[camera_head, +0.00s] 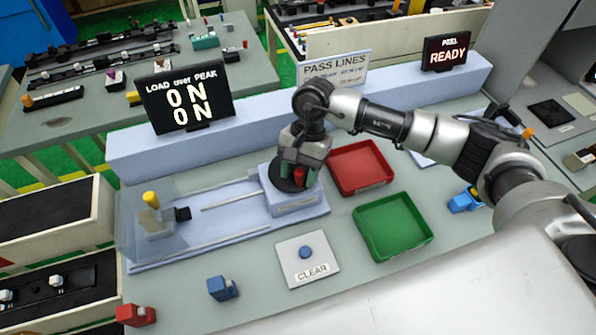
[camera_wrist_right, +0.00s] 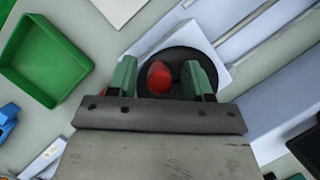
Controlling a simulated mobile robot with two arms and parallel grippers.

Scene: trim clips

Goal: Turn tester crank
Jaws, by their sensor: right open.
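The tester is a pale blue rail bed (camera_head: 235,226) with a block (camera_head: 297,204) at its right end. On the block sits a black crank disc (camera_head: 278,184) with a red knob (camera_head: 299,175). My right gripper (camera_head: 301,166) points down over the disc, its green fingers open. In the right wrist view the red knob (camera_wrist_right: 160,77) lies between the two fingers, with a gap visible on each side. The disc (camera_wrist_right: 160,55) is partly hidden by the gripper. My left gripper is not in view.
A red tray (camera_head: 360,168) and a green tray (camera_head: 393,226) stand right of the tester. A CLEAR button plate (camera_head: 306,258) lies in front. Blue (camera_head: 222,288) and red (camera_head: 137,315) clips lie at the near left. A PEEL display (camera_head: 446,52) reads READY.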

